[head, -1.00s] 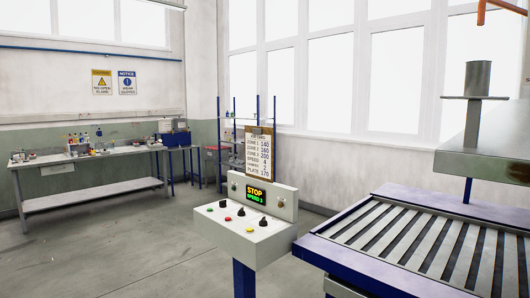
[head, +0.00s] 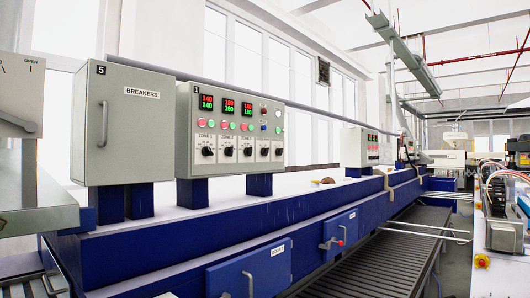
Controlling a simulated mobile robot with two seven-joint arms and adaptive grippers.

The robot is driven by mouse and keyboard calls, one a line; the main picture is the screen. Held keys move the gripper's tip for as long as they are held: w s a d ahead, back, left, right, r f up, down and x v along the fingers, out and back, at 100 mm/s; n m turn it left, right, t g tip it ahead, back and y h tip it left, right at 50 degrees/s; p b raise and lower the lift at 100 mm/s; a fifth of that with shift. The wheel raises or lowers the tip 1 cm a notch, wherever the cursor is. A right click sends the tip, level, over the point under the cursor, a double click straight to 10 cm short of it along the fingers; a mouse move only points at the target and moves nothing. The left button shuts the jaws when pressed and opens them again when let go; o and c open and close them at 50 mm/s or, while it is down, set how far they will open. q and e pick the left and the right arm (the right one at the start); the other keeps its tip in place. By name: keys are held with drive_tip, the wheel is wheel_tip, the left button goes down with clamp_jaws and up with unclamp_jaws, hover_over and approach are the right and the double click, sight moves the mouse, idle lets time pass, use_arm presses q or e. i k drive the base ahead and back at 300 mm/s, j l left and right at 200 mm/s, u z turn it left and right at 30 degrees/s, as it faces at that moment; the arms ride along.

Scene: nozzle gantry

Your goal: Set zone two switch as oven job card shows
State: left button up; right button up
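The grey zone panel (head: 230,170), marked 1, stands on blue posts on the long blue oven. Its three displays appear to read 140 over 140 (head: 206,101), 180 over 180 (head: 228,107) and 180 over 180 (head: 247,109). Below them are round green and red buttons and a row of black rotary knobs. The first knob (head: 208,151) is labelled zone 1; the second knob (head: 228,151) beside it looks like zone two, its small label and pointer hard to read. The job card is out of view now. Neither gripper shows.
A grey breakers box (head: 128,135), marked 5, stands left of the panel. A second panel (head: 360,147) stands farther along the oven. Blue doors (head: 250,275) line the oven's side above a slatted conveyor (head: 390,250). Another machine (head: 500,215) stands at right.

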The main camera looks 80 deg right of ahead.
sight(229, 151)
drive_tip(key=k+l+z, duration=0.15)
drive_tip(key=l+z, duration=0.3)
drive_tip(key=l, duration=0.15)
drive_tip(key=l+z, duration=0.5)
drive_tip(key=l, duration=0.15)
drive_tip(key=l+z, duration=0.45)
drive_tip(key=l, duration=0.2)
